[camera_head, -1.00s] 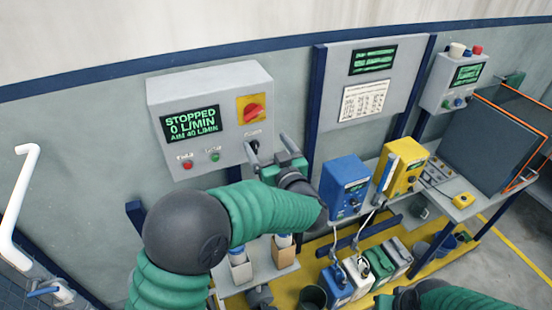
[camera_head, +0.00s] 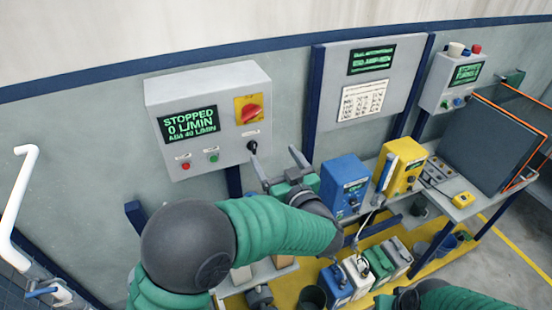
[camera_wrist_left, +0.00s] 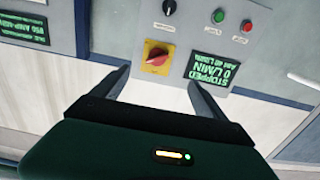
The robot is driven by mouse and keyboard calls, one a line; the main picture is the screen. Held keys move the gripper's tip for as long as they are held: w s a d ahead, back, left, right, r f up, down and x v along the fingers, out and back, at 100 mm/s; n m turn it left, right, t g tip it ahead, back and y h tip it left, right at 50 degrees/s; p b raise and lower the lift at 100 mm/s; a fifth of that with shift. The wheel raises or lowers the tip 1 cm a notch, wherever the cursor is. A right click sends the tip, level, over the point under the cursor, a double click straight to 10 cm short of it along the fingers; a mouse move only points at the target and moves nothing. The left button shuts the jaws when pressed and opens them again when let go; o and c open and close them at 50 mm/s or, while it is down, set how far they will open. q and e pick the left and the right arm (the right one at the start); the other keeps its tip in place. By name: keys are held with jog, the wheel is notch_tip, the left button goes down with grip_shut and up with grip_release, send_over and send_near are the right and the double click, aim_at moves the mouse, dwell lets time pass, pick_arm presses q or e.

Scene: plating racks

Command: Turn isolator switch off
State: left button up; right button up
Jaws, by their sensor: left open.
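The isolator switch (camera_head: 250,112) is a red rotary knob on a yellow plate, at the upper right of a grey control box (camera_head: 205,90). Its handle looks slanted in the head view. My left gripper (camera_head: 277,160) is open and empty, below and to the right of the switch, apart from the box. In the left wrist view the switch (camera_wrist_left: 157,56) shows upside down, beyond and between my open left fingers (camera_wrist_left: 158,82), with nothing touching it. The box's green display (camera_head: 189,123) reads STOPPED, 0 L/MIN. My right gripper is out of view.
Below the switch are a black knob (camera_head: 252,147), a green button (camera_head: 214,158) and a red button (camera_head: 186,166). Blue (camera_head: 346,185) and yellow (camera_head: 402,165) units stand on a bench at right. A white pipe (camera_head: 20,205) is at left.

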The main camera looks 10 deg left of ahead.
pick_arm(q)
jog(key=b+v, duration=0.6)
jog(key=v, duration=1.1)
jog(key=shift+d, duration=0.3)
jog(key=shift+w, duration=0.15)
jog(key=n, duration=0.6)
send_near(252, 116)
jog(key=p+x, duration=0.7)
jog(key=x, duration=0.2)
jog(key=shift+w+d, duration=0.1)
jog(key=shift+w, duration=0.15)
jog(key=shift+w+a, duration=0.1)
jog(key=shift+a, duration=0.2)
